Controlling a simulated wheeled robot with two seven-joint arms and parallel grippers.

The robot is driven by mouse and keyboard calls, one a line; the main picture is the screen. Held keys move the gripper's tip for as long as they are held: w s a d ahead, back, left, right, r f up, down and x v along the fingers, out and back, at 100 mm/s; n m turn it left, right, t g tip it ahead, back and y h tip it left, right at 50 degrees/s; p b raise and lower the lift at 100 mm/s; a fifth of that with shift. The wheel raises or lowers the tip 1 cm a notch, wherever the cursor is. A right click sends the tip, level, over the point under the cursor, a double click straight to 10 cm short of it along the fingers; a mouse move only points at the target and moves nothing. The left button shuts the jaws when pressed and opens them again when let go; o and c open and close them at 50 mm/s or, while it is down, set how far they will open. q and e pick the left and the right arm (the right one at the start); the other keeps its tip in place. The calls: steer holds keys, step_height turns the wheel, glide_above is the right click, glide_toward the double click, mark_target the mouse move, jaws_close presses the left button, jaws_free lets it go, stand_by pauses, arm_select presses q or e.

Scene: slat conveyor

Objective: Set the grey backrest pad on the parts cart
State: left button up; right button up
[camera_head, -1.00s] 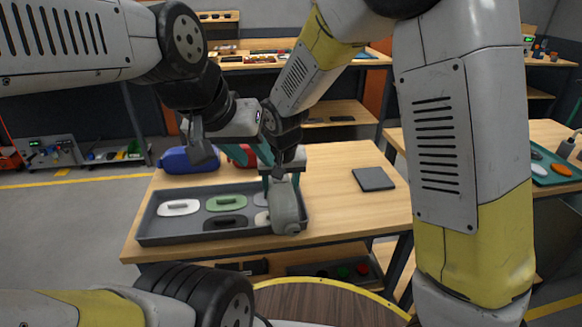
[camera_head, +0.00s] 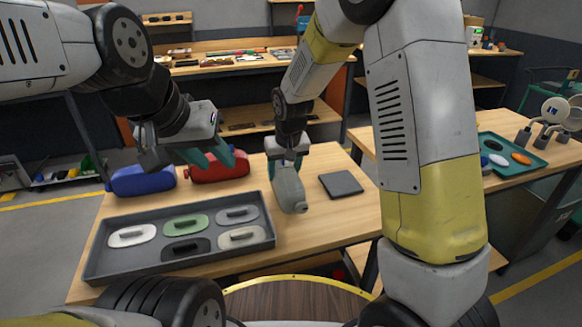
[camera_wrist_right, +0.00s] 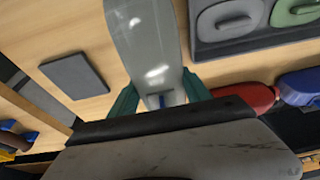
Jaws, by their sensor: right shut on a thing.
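The grey backrest pad (camera_head: 288,188), a long rounded piece, hangs from my right gripper (camera_head: 287,158) over the wooden table, right of the tray. The right wrist view shows the pad (camera_wrist_right: 145,40) between the teal fingers of my right gripper (camera_wrist_right: 160,100), which are shut on it. My left gripper (camera_head: 218,162) is empty, with its teal fingers apart, in front of the blue piece (camera_head: 142,180) and the red piece (camera_head: 218,166) in the picture. I cannot tell which surface is the parts cart.
A grey tray (camera_head: 180,258) at the left of the wooden table (camera_head: 325,215) holds several handled oval pieces. A flat dark square (camera_head: 341,184) lies right of the held pad. A second table at the right carries a teal tray (camera_head: 530,168). Bare wood surrounds the square.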

steer(key=shift+w+d+f, duration=0.1)
steer(key=shift+w+d, duration=0.9)
steer(key=shift+d, duration=0.05)
steer(key=shift+f, duration=1.75)
steer(key=o, duration=1.3)
steer(key=shift+f, duration=0.15)
steer(key=shift+o, duration=0.2)
